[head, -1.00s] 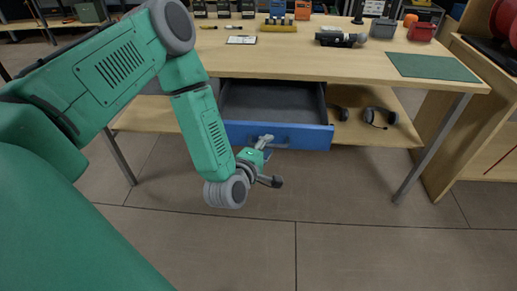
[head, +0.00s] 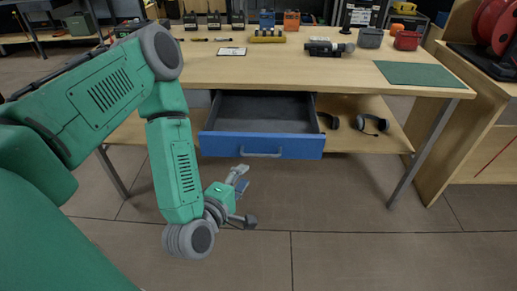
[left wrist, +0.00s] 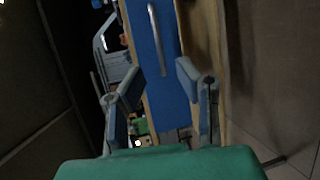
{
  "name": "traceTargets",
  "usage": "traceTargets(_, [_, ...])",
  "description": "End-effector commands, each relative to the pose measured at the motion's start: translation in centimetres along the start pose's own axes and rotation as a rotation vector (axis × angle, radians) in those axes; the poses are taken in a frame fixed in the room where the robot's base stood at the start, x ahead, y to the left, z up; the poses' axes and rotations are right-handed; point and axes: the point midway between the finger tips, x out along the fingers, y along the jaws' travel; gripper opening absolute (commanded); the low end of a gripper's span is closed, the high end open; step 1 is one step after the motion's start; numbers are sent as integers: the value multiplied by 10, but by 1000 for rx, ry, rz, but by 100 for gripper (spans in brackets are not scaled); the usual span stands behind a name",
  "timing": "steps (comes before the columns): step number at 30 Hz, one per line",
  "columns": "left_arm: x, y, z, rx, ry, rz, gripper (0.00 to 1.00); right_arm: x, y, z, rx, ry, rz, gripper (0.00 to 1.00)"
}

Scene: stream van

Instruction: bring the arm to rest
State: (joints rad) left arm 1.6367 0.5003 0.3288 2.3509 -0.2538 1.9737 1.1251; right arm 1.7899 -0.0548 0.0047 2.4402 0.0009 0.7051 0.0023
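My left arm (head: 175,165) comes in from the left and bends down in front of the workbench. My left gripper (head: 242,196) is low, in front of and below the blue drawer (head: 225,145), and apart from it. Its two fingers stand apart with nothing between them; the left wrist view also shows the open gripper (left wrist: 160,82). The drawer is pulled out under the bench top and looks empty inside. Its grey handle (head: 262,155) is clear of the fingers and also shows in the left wrist view (left wrist: 156,38). My right gripper is out of view.
The wooden workbench (head: 270,70) carries radios, a camcorder (head: 330,47), a clipboard (head: 232,51), red and grey cases and a green mat (head: 425,75). Headphones (head: 370,124) lie on the lower shelf. A wooden cabinet stands at right. The floor (head: 350,245) in front is clear.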

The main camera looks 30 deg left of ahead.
Motion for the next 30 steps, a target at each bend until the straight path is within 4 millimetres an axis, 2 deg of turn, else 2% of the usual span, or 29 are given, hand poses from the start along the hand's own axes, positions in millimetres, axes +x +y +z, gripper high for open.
traceTargets(8, [-1,-5,4,30,-18,-24,29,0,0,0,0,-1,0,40])
traceTargets(11, [-6,-27,20,166,-93,-127,29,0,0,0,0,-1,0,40])
traceTargets(13, [-17,-54,34,334,-190,-246,29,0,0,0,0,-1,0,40])
traceTargets(15, [-36,-86,44,548,-318,-384,29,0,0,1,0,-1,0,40])
traceTargets(17, [-56,-113,46,743,-441,-500,29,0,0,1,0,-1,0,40])
traceTargets(18, [-71,-128,44,869,-525,-573,29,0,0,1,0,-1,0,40])
traceTargets(21, [-108,-157,29,1147,-731,-735,29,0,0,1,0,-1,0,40])
traceTargets(24, [-139,-171,9,1350,-909,-859,29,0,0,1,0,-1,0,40])
traceTargets(27, [-161,-175,-8,1474,-1037,-942,29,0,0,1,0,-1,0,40])
traceTargets(30, [-172,-176,-17,1533,-1106,-985,29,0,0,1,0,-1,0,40])
